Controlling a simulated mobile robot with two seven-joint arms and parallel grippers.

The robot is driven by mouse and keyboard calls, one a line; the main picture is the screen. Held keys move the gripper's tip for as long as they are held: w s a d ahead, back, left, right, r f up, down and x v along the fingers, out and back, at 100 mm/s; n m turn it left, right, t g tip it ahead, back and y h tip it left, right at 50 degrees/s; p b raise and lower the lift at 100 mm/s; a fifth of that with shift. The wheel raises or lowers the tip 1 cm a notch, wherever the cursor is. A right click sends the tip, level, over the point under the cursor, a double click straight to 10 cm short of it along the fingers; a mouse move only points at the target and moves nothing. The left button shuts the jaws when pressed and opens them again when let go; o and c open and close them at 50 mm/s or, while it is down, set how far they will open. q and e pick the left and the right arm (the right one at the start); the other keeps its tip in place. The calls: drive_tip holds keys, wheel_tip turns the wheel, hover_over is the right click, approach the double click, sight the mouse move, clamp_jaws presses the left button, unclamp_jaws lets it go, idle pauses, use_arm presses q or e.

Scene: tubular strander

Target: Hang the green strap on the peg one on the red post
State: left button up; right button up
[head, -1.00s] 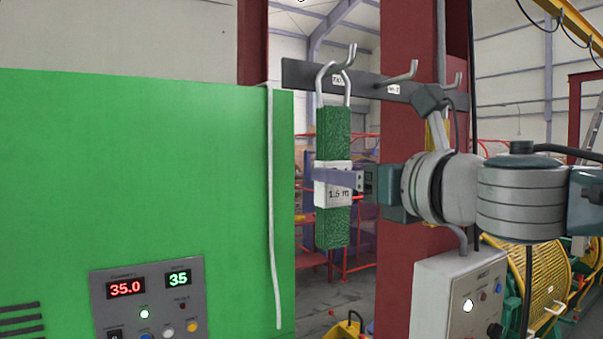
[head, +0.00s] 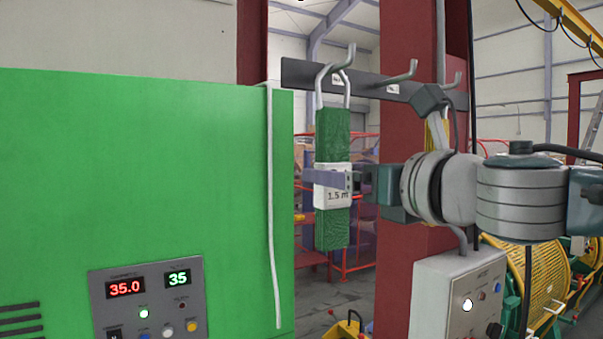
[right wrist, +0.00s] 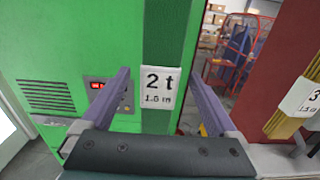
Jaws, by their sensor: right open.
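The green strap (head: 333,228) hangs upright with its metal loop around the leftmost peg (head: 343,62) of the dark rail on the red post (head: 397,268). Its white label reads 1.5 m, and the right wrist view shows 2 t on the strap (right wrist: 161,45). My right gripper (head: 325,176) is at the label. In the right wrist view its fingers (right wrist: 157,77) are spread, one on each side of the strap, with gaps visible. My left gripper is in neither view.
A green cabinet (head: 150,170) with a display panel stands close on the left. Two more pegs (head: 400,75) are to the right on the rail (head: 300,75). A yellow strap (right wrist: 288,122) hangs to the right. A grey control box (head: 437,295) is below my arm.

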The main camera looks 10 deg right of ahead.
drive_tip(key=shift+s, duration=0.1)
drive_tip(key=b+v, duration=0.4)
drive_tip(key=v, duration=0.5)
drive_tip(key=s+a+f+m+g+h+p, duration=0.2)
drive_tip(key=s+f+m, duration=0.25)
drive_tip(key=m, duration=0.55)
drive_tip(key=s+a+f+m+g+h+p, duration=0.25)
drive_tip(key=f+m, duration=0.35)
drive_tip(key=m, duration=0.5)
drive_tip(key=s+d+f+m+g+p, duration=0.1)
drive_tip(key=s+d+f+m+g, duration=0.2)
drive_tip(key=s+f+m, duration=0.3)
drive_tip(key=s+d+f+m+g+h+p, duration=0.1)
drive_tip(key=s+d+f+m+g, duration=0.2)
drive_tip(key=s+f+m+g, duration=0.3)
drive_tip(key=s+f+m, duration=0.1)
drive_tip(key=s+m, duration=0.4)
drive_tip(key=s, duration=0.3)
drive_tip(key=shift+s, duration=0.4)
drive_tip(key=shift+h, duration=0.25)
